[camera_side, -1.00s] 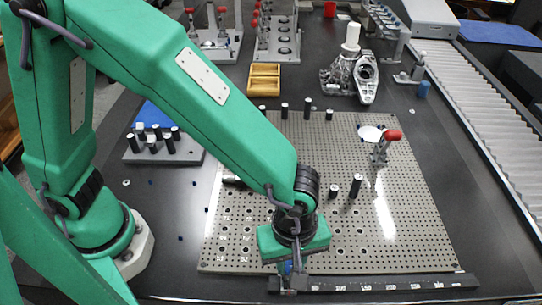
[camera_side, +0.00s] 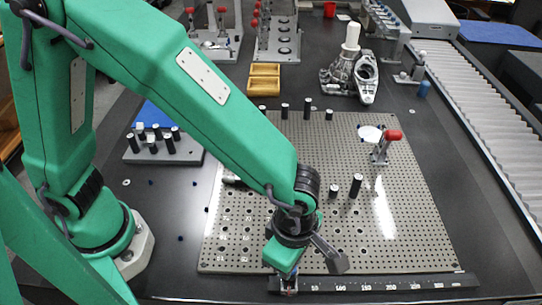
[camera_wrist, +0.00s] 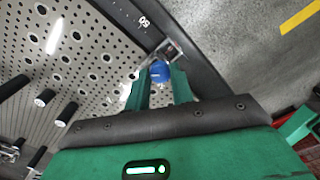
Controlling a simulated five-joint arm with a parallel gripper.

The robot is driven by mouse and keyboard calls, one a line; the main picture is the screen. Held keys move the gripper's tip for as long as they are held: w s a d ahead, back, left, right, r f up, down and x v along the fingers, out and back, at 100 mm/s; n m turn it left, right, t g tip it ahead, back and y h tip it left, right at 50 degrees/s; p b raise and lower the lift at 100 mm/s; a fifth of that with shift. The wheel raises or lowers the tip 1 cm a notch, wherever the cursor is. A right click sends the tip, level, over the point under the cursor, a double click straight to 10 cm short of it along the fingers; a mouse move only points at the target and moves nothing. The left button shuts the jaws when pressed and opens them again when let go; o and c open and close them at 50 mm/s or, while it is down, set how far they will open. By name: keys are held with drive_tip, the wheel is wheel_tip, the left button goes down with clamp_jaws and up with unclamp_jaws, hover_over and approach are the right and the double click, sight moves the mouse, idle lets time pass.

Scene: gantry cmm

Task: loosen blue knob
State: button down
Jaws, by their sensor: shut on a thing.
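The blue knob (camera_wrist: 160,71) shows in the wrist view between the tips of my gripper (camera_wrist: 162,82), whose two green fingers are closed on its sides. The knob sits by the end of a dark scale bar (camera_wrist: 128,24) along the near edge of the perforated plate. In the side view my gripper (camera_side: 287,272) points down at the left end of the scale bar (camera_side: 375,284). There the knob is mostly hidden by my gripper.
The perforated plate (camera_side: 400,235) carries several black posts (camera_side: 355,186) and a red-topped clamp (camera_side: 384,147) to the right of my wrist. A block with several pegs (camera_side: 185,157) stands left of the plate. A yellow tray (camera_side: 264,80) and a metal casting (camera_side: 342,75) lie farther back.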

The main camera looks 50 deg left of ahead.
idle(0.4)
drive_tip(key=c, duration=1.2)
unclamp_jaws()
